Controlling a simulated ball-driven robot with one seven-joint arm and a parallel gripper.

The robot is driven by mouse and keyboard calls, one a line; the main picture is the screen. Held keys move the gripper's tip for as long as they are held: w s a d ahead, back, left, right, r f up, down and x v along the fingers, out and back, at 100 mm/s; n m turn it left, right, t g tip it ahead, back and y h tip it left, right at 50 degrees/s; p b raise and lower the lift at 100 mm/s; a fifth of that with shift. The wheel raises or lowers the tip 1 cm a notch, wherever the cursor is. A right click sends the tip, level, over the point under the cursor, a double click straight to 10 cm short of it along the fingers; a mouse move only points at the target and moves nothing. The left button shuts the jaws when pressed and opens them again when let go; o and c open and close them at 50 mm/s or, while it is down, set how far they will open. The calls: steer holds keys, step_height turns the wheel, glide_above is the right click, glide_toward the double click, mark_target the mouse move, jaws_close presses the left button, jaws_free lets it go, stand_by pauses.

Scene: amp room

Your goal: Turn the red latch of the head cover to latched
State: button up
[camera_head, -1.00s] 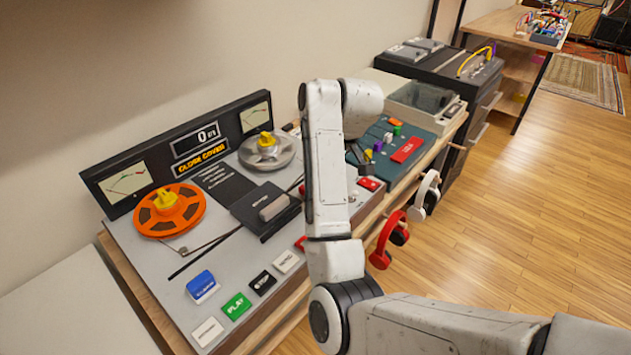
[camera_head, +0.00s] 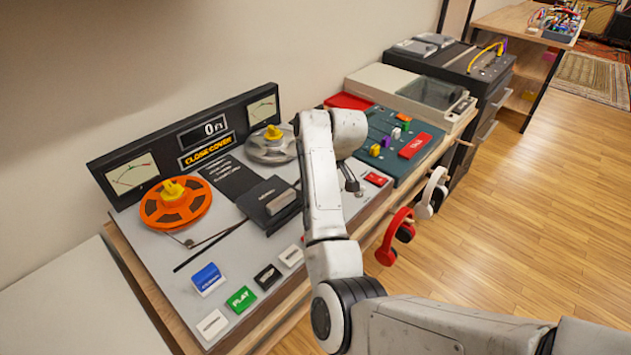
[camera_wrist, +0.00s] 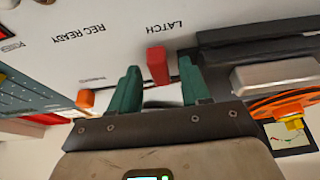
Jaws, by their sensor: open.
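The red latch (camera_wrist: 158,66) shows in the wrist view as a small upright block beside the printed word LATCH. My gripper (camera_wrist: 160,68) is open, with one green finger on each side of the latch. The latch is between or just beyond the fingertips; I cannot tell whether either finger touches it. The head cover (camera_head: 262,203) is a black block with a grey handle on the tape machine, left of my arm. It also shows at the right of the wrist view (camera_wrist: 238,58). In the head view my arm hides the latch and the gripper fingers.
The tape machine carries an orange reel (camera_head: 150,208), a grey reel (camera_head: 258,150) and a display panel (camera_head: 207,142) reading CLOSE COVER. Coloured buttons (camera_head: 241,299) line its front. Red headphones (camera_head: 388,246) hang at the desk edge. Open floor (camera_head: 500,250) lies to the right.

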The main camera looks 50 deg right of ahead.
jaws_close()
stand_by(0.5)
